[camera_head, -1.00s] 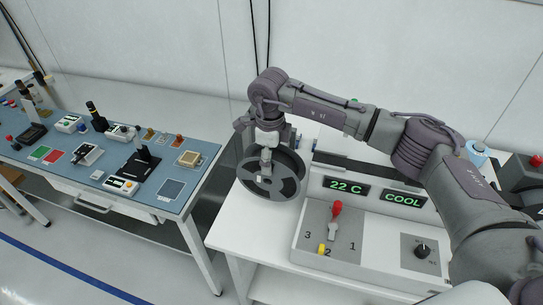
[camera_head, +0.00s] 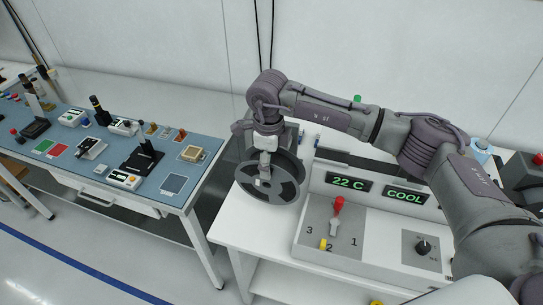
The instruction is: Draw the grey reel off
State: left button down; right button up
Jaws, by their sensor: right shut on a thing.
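The grey reel (camera_head: 285,187) is a dark round spool with cut-outs in its face, at the left end of the white machine bench. My right gripper (camera_head: 263,175) is shut on the reel near its middle, with my arm reaching in from the right. The reel's back and whatever lies behind it are hidden, so I cannot tell whether it still sits on a spindle. My left gripper is not in view.
The white bench (camera_head: 232,229) carries a control box with a red-knobbed lever (camera_head: 338,204), a black dial (camera_head: 423,247) and displays reading "22 C" and "COOL". A blue-topped table (camera_head: 207,147) with several small devices stands to the left, across a gap.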

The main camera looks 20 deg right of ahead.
jog(key=shift+s+a, duration=0.35)
jog(key=shift+s, duration=0.2)
jog(key=shift+s+a, duration=0.3)
jog(key=shift+s, duration=0.2)
jog(key=shift+r, duration=0.1)
